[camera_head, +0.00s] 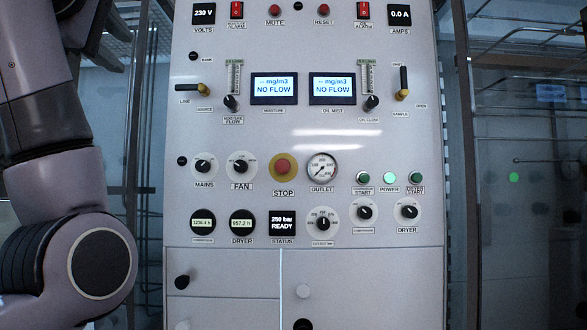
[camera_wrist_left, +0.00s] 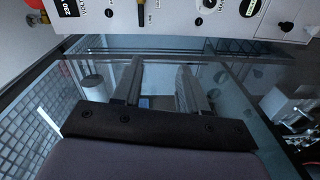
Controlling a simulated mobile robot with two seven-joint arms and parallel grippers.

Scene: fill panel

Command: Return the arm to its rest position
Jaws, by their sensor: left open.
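My left arm (camera_head: 65,190) comes in at the left edge of the head view, bent, beside the white panel (camera_head: 210,135). Its gripper is outside the head view. In the left wrist view my left gripper (camera_wrist_left: 161,72) is open, its two fingers apart with nothing between them. The fingers point toward the lower edge of the panel as pictured there (camera_wrist_left: 190,18), and a gap shows between them and the panel. My right arm and gripper are not in view.
The panel carries knobs, two lit "NO FLOW" displays (camera_head: 274,88) (camera_head: 332,88), a red stop button (camera_head: 283,166) and an outlet gauge (camera_head: 322,168). Two side levers (camera_head: 193,88) (camera_head: 402,84) stick out. Metal frames and glass stand either side. No object blocks the panel's front.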

